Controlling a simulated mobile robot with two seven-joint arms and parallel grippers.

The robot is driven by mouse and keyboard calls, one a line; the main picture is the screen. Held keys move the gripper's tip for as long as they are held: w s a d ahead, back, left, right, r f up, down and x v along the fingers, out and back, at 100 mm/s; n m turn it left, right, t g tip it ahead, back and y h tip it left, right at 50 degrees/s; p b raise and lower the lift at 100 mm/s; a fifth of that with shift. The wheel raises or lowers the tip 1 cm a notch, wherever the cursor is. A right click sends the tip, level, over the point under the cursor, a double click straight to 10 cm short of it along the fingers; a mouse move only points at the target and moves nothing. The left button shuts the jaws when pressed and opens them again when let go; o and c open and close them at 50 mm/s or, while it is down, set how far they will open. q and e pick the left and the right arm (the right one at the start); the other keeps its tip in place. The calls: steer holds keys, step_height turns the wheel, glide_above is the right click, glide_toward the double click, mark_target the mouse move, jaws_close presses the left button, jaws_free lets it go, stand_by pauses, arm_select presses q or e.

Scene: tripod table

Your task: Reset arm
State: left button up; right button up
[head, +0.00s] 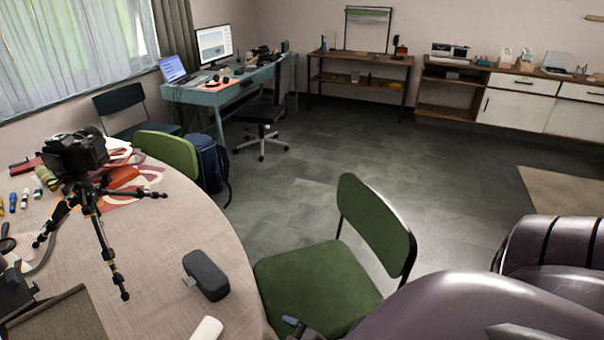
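A black camera (75,152) sits on a small black tripod (95,225) standing on the round wooden table (170,240) at the left. The tripod's legs are spread on the tabletop. A dark grey case (206,275) lies near the table's right edge. Large smooth purple-grey surfaces fill the lower right and look like links of my own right arm. Neither my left gripper nor my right gripper can be made out in the head view.
A green chair (320,285) stands right of the table; another green chair (168,152) is behind it. A blue desk (215,92) and office chair (268,112) stand farther back. The middle floor is open.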

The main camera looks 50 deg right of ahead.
steer(key=s+f+m, duration=0.1)
steer(key=s+d+f+m+g, duration=0.1)
steer(key=s, duration=0.1)
steer(key=s+f+m+g, duration=0.1)
steer(key=shift+s+d+f+m+h, duration=0.1)
steer(key=shift+s+d+m+h, duration=0.2)
steer(key=shift+d, duration=0.05)
